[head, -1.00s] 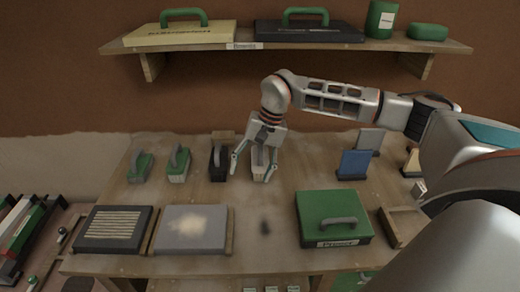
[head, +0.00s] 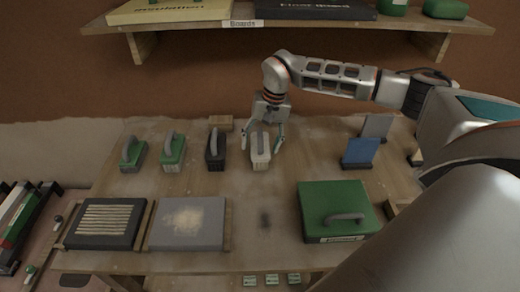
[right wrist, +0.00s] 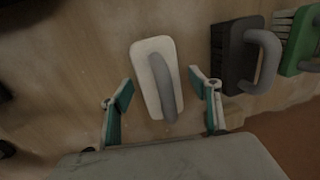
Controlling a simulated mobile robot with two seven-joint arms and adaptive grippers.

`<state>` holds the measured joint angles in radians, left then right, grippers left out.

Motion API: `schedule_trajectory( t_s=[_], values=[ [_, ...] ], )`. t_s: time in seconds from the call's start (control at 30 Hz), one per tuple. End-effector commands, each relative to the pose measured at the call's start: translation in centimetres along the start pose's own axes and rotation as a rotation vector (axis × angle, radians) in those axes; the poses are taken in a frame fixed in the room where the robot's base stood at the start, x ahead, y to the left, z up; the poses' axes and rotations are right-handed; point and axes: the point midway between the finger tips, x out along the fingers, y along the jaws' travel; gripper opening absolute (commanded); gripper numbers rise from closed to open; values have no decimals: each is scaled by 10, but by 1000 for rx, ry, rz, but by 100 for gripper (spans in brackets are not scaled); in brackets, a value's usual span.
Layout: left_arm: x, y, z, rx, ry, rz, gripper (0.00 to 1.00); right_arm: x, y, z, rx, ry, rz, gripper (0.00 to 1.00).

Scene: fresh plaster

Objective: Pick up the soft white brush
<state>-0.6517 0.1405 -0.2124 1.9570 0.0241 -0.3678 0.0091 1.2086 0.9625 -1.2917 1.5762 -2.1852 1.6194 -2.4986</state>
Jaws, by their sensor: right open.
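The white brush (head: 260,157), a pale block with a grey handle, stands in the row of brushes at the back middle of the worktable. It also shows in the right wrist view (right wrist: 150,72), lying between the fingers with its handle towards me. My right gripper (head: 262,146) is open and empty. Its fingers (right wrist: 160,92) are on either side of the brush's near part, with a gap on both sides. In the head view the gripper partly hides the back of the brush. My left gripper is not in view.
A black brush (head: 215,150) stands just left of the white one, with green brushes (head: 172,150) further left. A blue board (head: 358,153) stands to the right. A green case (head: 330,200) and a grey panel (head: 165,235) lie nearer. A loaded shelf (head: 300,32) hangs above.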

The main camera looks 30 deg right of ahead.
Motion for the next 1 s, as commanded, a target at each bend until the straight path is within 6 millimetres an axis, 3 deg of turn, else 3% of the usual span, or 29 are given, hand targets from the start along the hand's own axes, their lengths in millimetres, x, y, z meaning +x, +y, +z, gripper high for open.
schedule_trajectory(
  t_s=[0.1, 0.33, 0.37, 0.5, 0.53, 1.0],
  values=[
    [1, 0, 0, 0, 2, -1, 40, 16, 0, 1, 0, -1, 1, 62],
    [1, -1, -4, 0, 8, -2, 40, 17, 0, 0, 0, 1, 0, 62],
    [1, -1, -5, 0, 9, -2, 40, 17, 0, 0, 0, 1, 0, 57],
    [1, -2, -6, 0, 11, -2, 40, 17, 0, 0, 0, 0, 0, 21],
    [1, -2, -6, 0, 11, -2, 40, 17, 0, 0, 0, 0, 0, 17],
    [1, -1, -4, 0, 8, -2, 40, 8, -2, 0, 0, 2, -1, 16]
  ],
)
